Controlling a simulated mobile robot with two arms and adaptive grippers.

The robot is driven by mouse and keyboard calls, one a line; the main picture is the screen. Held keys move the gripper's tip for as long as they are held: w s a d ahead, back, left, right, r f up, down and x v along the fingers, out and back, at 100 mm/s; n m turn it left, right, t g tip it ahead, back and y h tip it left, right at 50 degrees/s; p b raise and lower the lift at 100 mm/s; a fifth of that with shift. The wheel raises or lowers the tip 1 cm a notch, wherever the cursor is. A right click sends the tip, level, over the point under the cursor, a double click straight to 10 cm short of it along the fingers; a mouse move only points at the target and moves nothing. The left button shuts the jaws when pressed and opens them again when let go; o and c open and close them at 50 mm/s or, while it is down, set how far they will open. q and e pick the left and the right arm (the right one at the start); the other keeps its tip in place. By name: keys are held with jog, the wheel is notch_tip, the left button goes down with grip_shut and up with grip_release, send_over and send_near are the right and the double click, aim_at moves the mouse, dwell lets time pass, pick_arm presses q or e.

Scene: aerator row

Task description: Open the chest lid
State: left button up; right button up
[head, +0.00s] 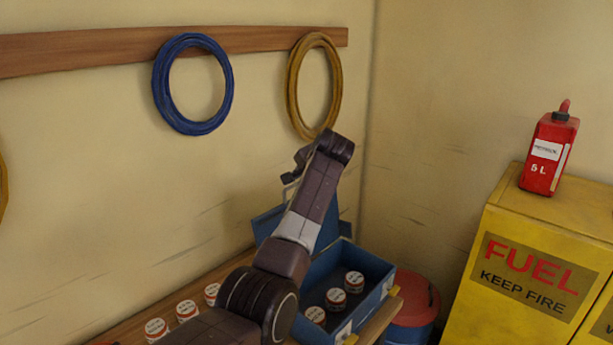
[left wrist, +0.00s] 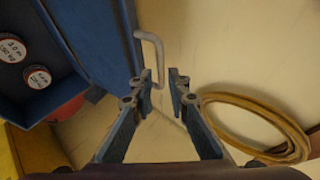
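The blue chest (head: 373,304) stands on the wooden bench with its top uncovered and several white-labelled cans inside. Its blue lid (head: 268,222) stands raised at the back, partly hidden behind my left arm. The left wrist view shows the lid (left wrist: 92,38) with a pale bar handle (left wrist: 155,48) on it. My left gripper (left wrist: 162,84) is open, its fingertips beside the handle's lower end; I cannot tell whether they touch it. In the head view my left gripper (head: 292,174) is mostly hidden behind its wrist, above the lid. My right gripper is not in view.
More cans (head: 187,310) stand on the bench left of the chest. A red-topped blue drum (head: 412,302) and a yellow fuel cabinet (head: 515,290) with a red canister (head: 548,155) stand to the right. Blue (head: 160,85) and yellow (head: 293,85) hoses hang on the wall behind.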

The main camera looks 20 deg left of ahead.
pick_arm(q)
jog(key=v, duration=0.6)
jog(key=shift+d+f, duration=0.1)
dwell(0.3)
